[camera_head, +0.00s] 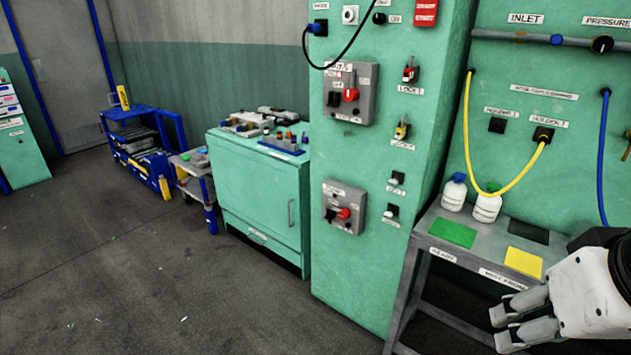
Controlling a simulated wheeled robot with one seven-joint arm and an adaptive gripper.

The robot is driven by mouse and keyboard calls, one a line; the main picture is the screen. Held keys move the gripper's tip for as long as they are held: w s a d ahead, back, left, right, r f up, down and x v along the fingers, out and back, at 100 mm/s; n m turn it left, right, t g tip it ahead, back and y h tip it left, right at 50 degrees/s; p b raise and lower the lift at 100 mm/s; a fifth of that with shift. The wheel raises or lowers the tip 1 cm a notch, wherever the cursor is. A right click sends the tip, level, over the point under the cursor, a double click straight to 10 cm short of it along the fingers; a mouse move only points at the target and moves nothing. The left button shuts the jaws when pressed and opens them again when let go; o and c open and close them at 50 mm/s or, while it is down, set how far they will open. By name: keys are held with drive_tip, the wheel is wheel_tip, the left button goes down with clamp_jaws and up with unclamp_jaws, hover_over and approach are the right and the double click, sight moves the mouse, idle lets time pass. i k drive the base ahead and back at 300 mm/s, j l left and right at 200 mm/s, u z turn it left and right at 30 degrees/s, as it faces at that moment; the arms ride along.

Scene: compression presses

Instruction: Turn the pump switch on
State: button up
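Two grey switch boxes are mounted on the green cabinet column in the camera_head view. The upper switch box (350,93) has a red knob (350,94) and a black part beside it. The lower switch box (344,207) has a similar red knob (343,214) and a black part. Their small labels are too blurred to read, so I cannot tell which is the pump switch. My gripper (503,328) is at the lower right, in front of the bench and well to the right of both boxes. Its fingers look apart, with nothing seen between them.
A grey bench (467,258) with white bottles (487,207) and coloured pads stands right of the column. Yellow (468,130) and blue hoses (604,150) hang above it. A green cabinet (262,195) stands left of the column. The floor in front is clear.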

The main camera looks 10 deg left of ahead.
sight(344, 213)
drive_tip(key=u, duration=0.35)
drive_tip(key=i+j+z, duration=0.7)
drive_tip(key=i+l, duration=0.05)
